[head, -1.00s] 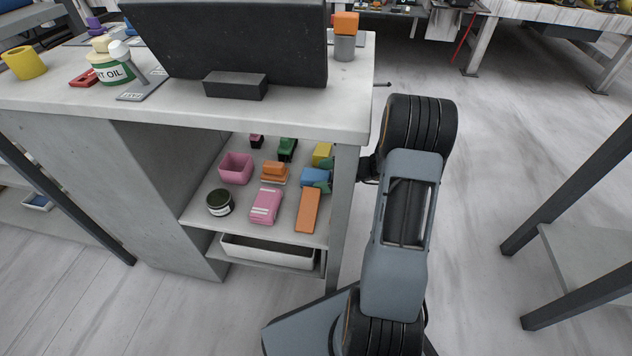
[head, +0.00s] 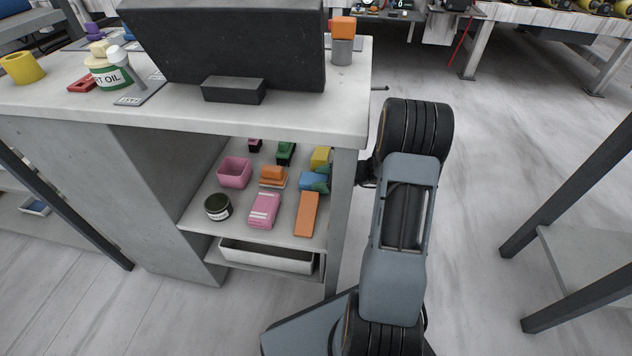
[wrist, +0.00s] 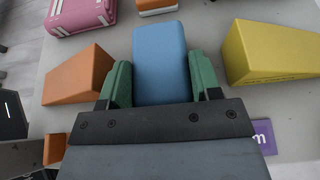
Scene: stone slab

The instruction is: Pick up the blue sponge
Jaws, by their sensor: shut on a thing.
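The blue sponge (wrist: 160,55) is a rounded block in the middle of the wrist view, between the two green fingers of my gripper (wrist: 161,84). The gripper is shut on the sponge's near part. In the head view the sponge (head: 311,180) shows as a small blue patch on the shelf, with a green finger beside it. I cannot tell whether the sponge still touches the shelf.
An orange wedge (wrist: 78,75) lies left of my gripper and a yellow wedge (wrist: 272,52) right. The shelf's grey post (head: 343,200) and slab top (head: 345,120) are close to my arm.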

